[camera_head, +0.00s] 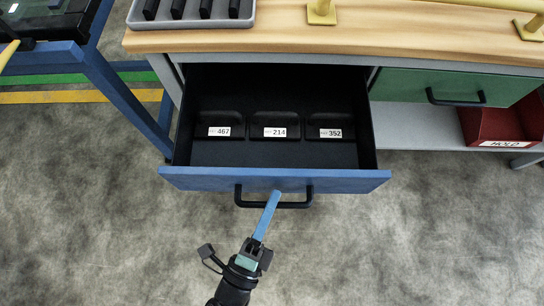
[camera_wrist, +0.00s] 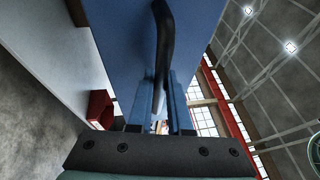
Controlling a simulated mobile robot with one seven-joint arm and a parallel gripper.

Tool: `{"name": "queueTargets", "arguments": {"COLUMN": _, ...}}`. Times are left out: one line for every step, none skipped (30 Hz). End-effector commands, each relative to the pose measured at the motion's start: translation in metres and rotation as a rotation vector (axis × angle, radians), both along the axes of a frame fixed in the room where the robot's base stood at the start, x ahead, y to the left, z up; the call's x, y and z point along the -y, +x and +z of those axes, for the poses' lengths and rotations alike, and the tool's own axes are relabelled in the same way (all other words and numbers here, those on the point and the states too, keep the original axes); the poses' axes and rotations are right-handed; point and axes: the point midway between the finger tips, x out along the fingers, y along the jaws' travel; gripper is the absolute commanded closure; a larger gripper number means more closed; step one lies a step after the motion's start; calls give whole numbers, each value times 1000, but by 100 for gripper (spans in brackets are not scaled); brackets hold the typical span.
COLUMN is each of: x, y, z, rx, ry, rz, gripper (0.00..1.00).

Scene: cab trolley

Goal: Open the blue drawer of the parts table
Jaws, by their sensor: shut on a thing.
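The blue drawer (camera_head: 220,179) of the parts table is pulled well out, and its black inside shows. Its front also fills the upper middle of the wrist view (camera_wrist: 120,45). The black bar handle (camera_head: 296,204) runs across the front; in the wrist view the handle (camera_wrist: 163,50) appears upright between the fingers. My gripper (camera_head: 274,198) reaches the handle from below in the head view and is shut on it at about its middle. The blue fingers show at both sides of the handle in the wrist view (camera_wrist: 160,105).
Labelled black bins (camera_head: 274,122) sit inside the drawer. A green drawer (camera_head: 450,88) is shut at the right. A red bin (camera_head: 495,122) stands on the grey shelf below it. A grey tray (camera_head: 190,20) lies on the wooden top. Blue frame legs (camera_head: 120,90) stand left; floor in front is clear.

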Motion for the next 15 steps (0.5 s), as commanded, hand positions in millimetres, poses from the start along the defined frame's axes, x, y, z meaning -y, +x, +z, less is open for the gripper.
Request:
{"name": "queueTargets", "arguments": {"x": -1, "y": -1, "z": 0, "rx": -1, "ry": 1, "rz": 3, "gripper": 100}}
{"name": "queueTargets", "arguments": {"x": -1, "y": -1, "z": 0, "rx": -1, "ry": 1, "rz": 3, "gripper": 100}}
{"name": "queueTargets", "arguments": {"x": -1, "y": -1, "z": 0, "rx": 0, "ry": 2, "rz": 3, "gripper": 100}}
{"name": "queueTargets", "arguments": {"x": -1, "y": -1, "z": 0, "rx": 0, "ry": 2, "rz": 3, "gripper": 100}}
{"name": "queueTargets", "arguments": {"x": -1, "y": -1, "z": 0, "rx": 0, "ry": 2, "rz": 3, "gripper": 100}}
{"name": "queueTargets", "arguments": {"x": -1, "y": -1, "z": 0, "rx": 0, "ry": 2, "rz": 3, "gripper": 100}}
{"name": "queueTargets", "arguments": {"x": -1, "y": -1, "z": 0, "rx": 0, "ry": 2, "rz": 3, "gripper": 100}}
{"name": "queueTargets", "arguments": {"x": -1, "y": -1, "z": 0, "rx": 0, "ry": 2, "rz": 3, "gripper": 100}}
{"name": "queueTargets", "arguments": {"x": -1, "y": -1, "z": 0, "rx": -1, "ry": 1, "rz": 3, "gripper": 100}}
{"name": "queueTargets", "arguments": {"x": -1, "y": -1, "z": 0, "rx": -1, "ry": 1, "rz": 3, "gripper": 100}}
{"name": "queueTargets", "arguments": {"x": -1, "y": -1, "z": 0, "rx": -1, "ry": 1, "rz": 3, "gripper": 100}}
{"name": "queueTargets", "arguments": {"x": -1, "y": -1, "z": 0, "rx": -1, "ry": 1, "rz": 3, "gripper": 75}}
{"name": "queueTargets", "arguments": {"x": -1, "y": -1, "z": 0, "rx": -1, "ry": 1, "rz": 3, "gripper": 70}}
{"name": "queueTargets", "arguments": {"x": -1, "y": -1, "z": 0, "rx": -1, "ry": 1, "rz": 3, "gripper": 70}}
{"name": "queueTargets", "arguments": {"x": -1, "y": -1, "z": 0, "rx": -1, "ry": 1, "rz": 3, "gripper": 70}}
